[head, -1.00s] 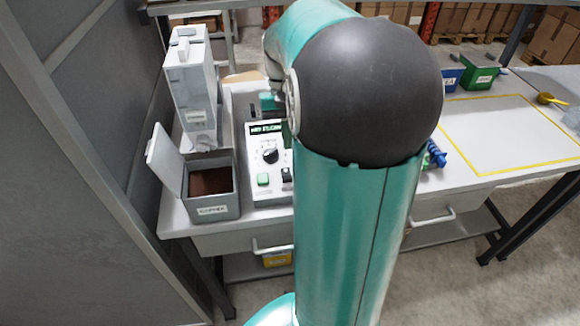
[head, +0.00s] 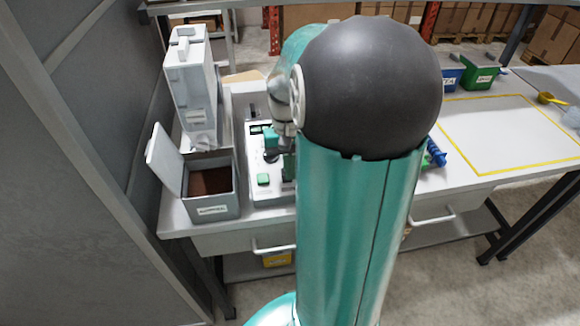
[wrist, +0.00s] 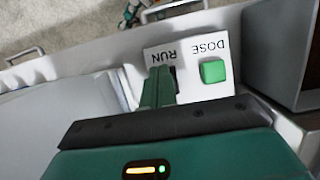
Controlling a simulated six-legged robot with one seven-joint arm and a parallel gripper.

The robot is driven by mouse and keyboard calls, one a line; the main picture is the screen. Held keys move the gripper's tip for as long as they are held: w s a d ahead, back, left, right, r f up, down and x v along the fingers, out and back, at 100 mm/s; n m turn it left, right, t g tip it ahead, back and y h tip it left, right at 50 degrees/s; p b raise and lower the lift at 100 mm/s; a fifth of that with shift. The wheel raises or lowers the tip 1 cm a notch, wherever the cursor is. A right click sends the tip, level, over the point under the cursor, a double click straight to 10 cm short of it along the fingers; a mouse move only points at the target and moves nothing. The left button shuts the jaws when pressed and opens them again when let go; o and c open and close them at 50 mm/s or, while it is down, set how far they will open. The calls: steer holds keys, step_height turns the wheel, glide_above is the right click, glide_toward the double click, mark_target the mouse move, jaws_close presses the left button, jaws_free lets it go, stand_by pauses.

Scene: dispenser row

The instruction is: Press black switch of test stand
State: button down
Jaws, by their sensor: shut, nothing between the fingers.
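The test stand (head: 258,192) is a white panel on the table, left of my arm. Its green button (head: 263,179) also shows in the wrist view (wrist: 213,71), labelled DOSE. In the wrist view the black switch (wrist: 174,77) is a thin dark sliver below the RUN label, mostly hidden by my fingers. My gripper (wrist: 160,72) is shut and empty, with its green fingertips over or right beside the switch; I cannot tell whether they touch it. In the head view my gripper (head: 289,166) is over the panel's front right part and hides the switch.
An open grey bin (head: 212,193) with brown contents stands left of the panel, close to it. A tall grey-white dispenser (head: 191,85) stands behind the bin. Green (head: 480,78) and blue (head: 451,78) bins stand at the back right, behind a yellow-outlined area (head: 510,130).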

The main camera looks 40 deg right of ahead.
steer(key=shift+s+a+f, duration=0.1)
stand_by(0.3)
steer(key=shift+w+d+r, duration=0.2)
steer(key=shift+w+d, duration=0.3)
steer(key=shift+w, duration=0.2)
steer(key=v, duration=1.4)
steer(key=shift+w+d, duration=0.1)
steer(key=shift+d, duration=0.05)
